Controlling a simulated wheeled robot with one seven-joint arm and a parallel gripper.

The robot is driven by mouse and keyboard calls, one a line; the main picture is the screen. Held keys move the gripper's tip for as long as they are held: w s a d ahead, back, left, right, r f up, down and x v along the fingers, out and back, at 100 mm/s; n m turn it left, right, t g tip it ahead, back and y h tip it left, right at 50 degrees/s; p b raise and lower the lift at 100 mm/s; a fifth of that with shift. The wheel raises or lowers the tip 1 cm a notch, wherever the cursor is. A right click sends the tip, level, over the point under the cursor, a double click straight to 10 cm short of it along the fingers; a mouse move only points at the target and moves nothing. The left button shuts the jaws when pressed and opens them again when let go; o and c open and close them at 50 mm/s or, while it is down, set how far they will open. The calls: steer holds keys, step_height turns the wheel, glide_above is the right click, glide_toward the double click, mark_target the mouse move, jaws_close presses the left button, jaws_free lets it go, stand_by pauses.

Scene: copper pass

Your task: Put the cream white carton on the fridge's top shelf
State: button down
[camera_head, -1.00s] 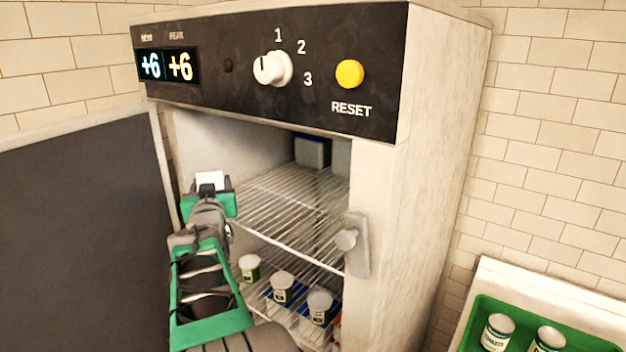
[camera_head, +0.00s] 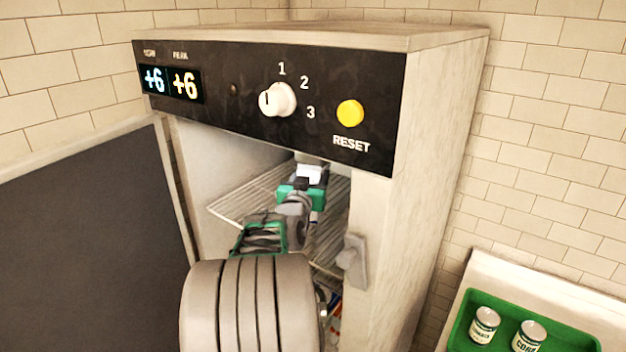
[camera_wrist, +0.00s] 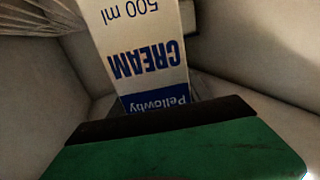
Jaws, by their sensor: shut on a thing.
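The cream white carton (camera_wrist: 140,50) fills the middle of the wrist view, with "CREAM" and "500 ml" upside down and a blue band near my jaw. My gripper (camera_wrist: 165,115) is shut on it. In the head view my gripper (camera_head: 303,184) is inside the fridge (camera_head: 425,120), over the wire top shelf (camera_head: 240,205), toward its right side. Only a small white part of the carton (camera_head: 309,174) shows there. I cannot tell whether the carton touches the shelf. My arm hides much of the shelf and the lower compartment.
The dark fridge door (camera_head: 90,230) stands open on the left. The right door frame with its latch (camera_head: 354,262) is close to my arm. A green tray (camera_head: 575,335) with two cans stands at lower right. The left part of the top shelf looks clear.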

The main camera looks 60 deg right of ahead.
steer(key=shift+w+f, duration=0.1)
steer(key=shift+f, duration=0.75)
steer(key=shift+f, duration=0.1)
steer(key=c, duration=0.9)
jaws_free()
steer(key=shift+f, duration=0.2)
steer(key=shift+c, duration=0.2)
steer(key=o, duration=0.5)
steer(key=shift+r, duration=0.1)
steer(key=shift+c, duration=0.2)
